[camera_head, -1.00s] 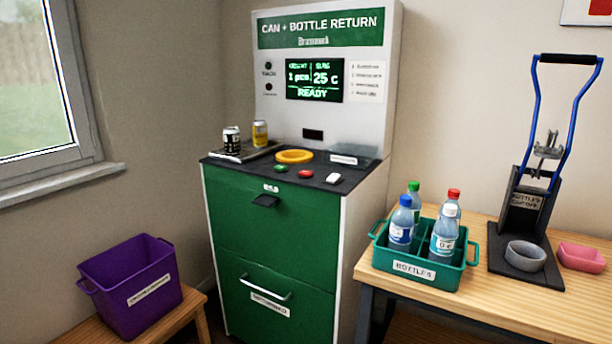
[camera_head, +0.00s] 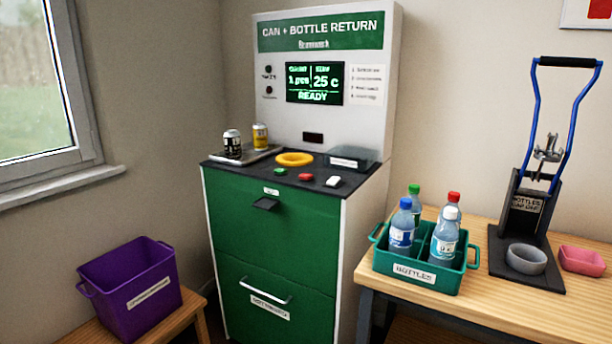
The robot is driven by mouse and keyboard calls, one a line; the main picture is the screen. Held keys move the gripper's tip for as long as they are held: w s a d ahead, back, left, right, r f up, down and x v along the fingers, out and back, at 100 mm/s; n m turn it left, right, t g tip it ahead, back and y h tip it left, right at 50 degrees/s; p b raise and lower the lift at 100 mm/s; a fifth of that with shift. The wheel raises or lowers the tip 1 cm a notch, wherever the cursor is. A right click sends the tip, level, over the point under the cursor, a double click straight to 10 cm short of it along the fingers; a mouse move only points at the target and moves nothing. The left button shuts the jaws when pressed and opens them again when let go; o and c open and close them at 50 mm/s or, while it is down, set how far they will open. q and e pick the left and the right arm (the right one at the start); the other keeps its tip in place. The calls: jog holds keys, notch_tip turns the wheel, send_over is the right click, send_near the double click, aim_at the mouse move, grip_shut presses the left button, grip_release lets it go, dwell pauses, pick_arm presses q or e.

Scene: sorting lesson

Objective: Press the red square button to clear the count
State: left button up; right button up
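The red button (camera_head: 305,177) sits on the black top of the green and white return machine (camera_head: 269,240), between a green button (camera_head: 280,171) and a white button (camera_head: 333,181). It looks small, and its exact shape is hard to make out. The machine's screen (camera_head: 315,83) reads 1 pcs, 25 c and READY. A yellow ring (camera_head: 294,159) lies behind the buttons. Neither of my grippers is in view, and nothing covers the buttons.
Two cans stand on a tray (camera_head: 246,156) at the machine top's left. A teal bottle crate (camera_head: 465,256) and a blue-handled crusher (camera_head: 527,205) stand on the wooden table (camera_head: 508,304) at right. A purple bin (camera_head: 130,288) stands at lower left.

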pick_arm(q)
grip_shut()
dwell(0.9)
